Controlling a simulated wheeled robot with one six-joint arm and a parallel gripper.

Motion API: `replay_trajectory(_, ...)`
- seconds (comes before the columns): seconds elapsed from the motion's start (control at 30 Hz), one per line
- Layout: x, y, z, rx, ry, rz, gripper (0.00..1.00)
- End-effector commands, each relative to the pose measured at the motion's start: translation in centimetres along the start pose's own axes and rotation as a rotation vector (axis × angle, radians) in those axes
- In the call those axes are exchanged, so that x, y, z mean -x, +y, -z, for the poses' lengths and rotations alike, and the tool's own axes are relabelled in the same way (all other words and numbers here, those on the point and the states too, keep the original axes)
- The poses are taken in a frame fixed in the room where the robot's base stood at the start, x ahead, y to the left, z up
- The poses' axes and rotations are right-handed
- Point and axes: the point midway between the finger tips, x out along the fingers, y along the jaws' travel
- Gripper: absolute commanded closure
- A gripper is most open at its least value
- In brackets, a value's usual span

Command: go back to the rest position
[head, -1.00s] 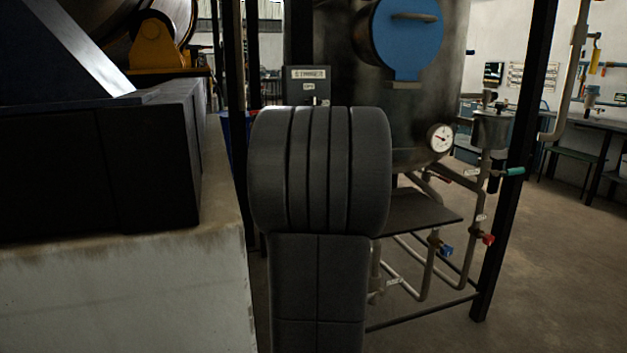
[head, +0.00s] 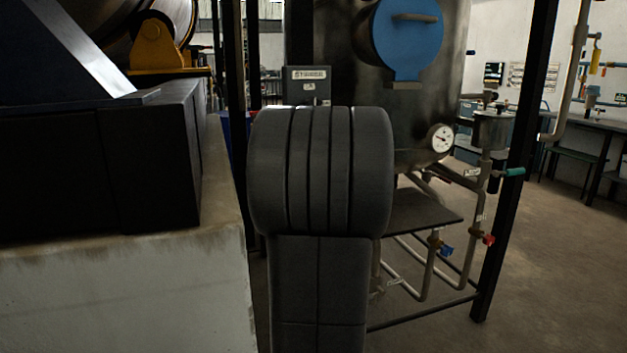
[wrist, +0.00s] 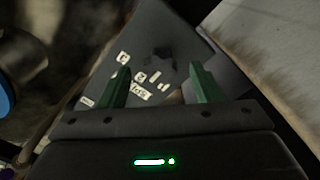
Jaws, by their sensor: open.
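My gripper (wrist: 160,88) shows in the wrist view with its two green fingers apart and nothing between them. Beyond the fingers is a dark panel (wrist: 165,35) with several small white labels and a dark star-shaped knob. The panel looks tilted in this view, and I see no contact with it. In the head view my arm stands upright in the middle and hides the gripper. A grey control box (head: 306,86) with a white label shows just above my arm, its lower part covered.
A dark tank (head: 330,45) with a blue hatch (head: 406,38) and a gauge (head: 442,138) stands behind my arm. Pipes with coloured valves (head: 446,250) run below it beside a black post (head: 515,160). A concrete plinth (head: 120,300) is close on the left. Floor is open at right.

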Motion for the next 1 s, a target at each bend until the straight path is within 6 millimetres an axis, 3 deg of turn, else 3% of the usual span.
replay_trajectory(0.5, 10.6, 0.2, 0.1, 0.001, -0.004, -0.001, 0.41)
replay_trajectory(1.0, 0.1, -0.2, -0.1, 0.0, 0.002, 0.002, 0.41)
